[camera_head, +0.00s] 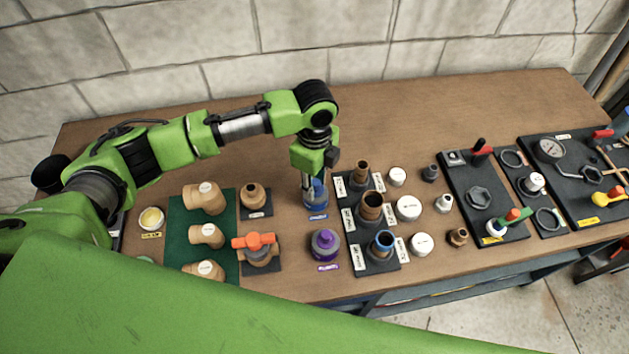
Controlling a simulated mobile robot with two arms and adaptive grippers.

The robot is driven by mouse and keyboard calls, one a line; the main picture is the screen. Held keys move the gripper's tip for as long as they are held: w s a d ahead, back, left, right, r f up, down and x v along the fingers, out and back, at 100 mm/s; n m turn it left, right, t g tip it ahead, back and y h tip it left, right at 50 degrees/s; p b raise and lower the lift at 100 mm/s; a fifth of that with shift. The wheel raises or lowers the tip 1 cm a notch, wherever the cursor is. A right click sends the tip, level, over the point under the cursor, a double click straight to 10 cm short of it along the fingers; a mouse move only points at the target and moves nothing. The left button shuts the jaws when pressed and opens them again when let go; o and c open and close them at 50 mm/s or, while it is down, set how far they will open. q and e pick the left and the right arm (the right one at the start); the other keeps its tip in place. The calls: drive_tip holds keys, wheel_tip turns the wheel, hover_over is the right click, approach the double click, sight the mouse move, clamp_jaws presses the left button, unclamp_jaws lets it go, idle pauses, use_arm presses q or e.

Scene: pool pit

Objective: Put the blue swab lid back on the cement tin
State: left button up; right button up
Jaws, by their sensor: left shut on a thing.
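The blue cement tin (317,197) stands upright near the middle of the bench, with a small blue label (318,217) in front of it. My left gripper (309,187) points straight down over the tin and is shut on the blue swab lid at the tin's top. The fingers and wrist hide most of the lid, so I cannot tell whether it is seated on the tin or just above it. My right gripper is not in view.
A purple tin (325,243) stands just in front. A black board with upright pipe fittings (371,208) is close on the right. A green mat with tan elbows (207,236) and an orange-handled valve (258,248) are on the left. The back of the bench is clear.

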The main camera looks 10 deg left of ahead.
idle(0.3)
use_arm(q)
drive_tip(key=o, duration=1.4)
drive_tip(key=shift+c, duration=0.2)
wheel_tip(320, 180, up, 5)
drive_tip(key=p, duration=0.6)
drive_tip(key=shift+r, duration=0.2)
drive_tip(key=shift+r+p, duration=0.9)
drive_tip(key=shift+r, duration=0.4)
